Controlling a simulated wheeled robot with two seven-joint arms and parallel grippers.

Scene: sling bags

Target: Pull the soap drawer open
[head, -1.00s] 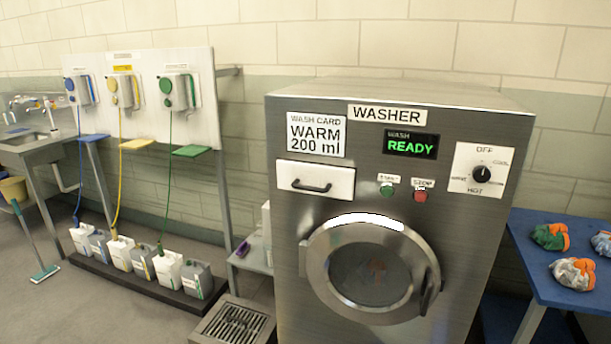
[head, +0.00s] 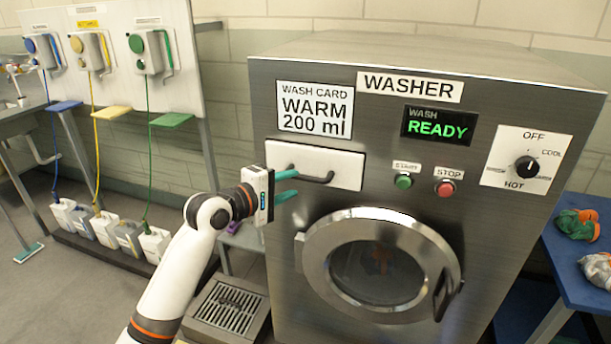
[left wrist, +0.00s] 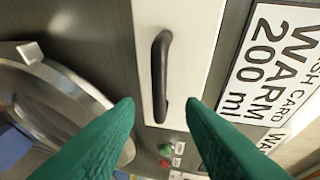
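The soap drawer (head: 345,168) is a white panel with a dark bar handle (head: 318,178) on the washer's upper left front, and it looks shut. My left gripper (head: 286,185) is in front of the drawer's left part, with its green fingers pointing at the washer. In the left wrist view the fingers (left wrist: 160,105) are spread wide, with the black handle (left wrist: 160,75) showing ahead between them. The fingers appear apart from the handle and hold nothing. My right gripper is not in view.
The washer door (head: 380,265) is round and sits below the drawer. A start button (head: 403,181) and a stop button (head: 445,188) are to the drawer's right. A blue table (head: 570,265) stands at right, and dispensers (head: 145,52) hang on a board at left.

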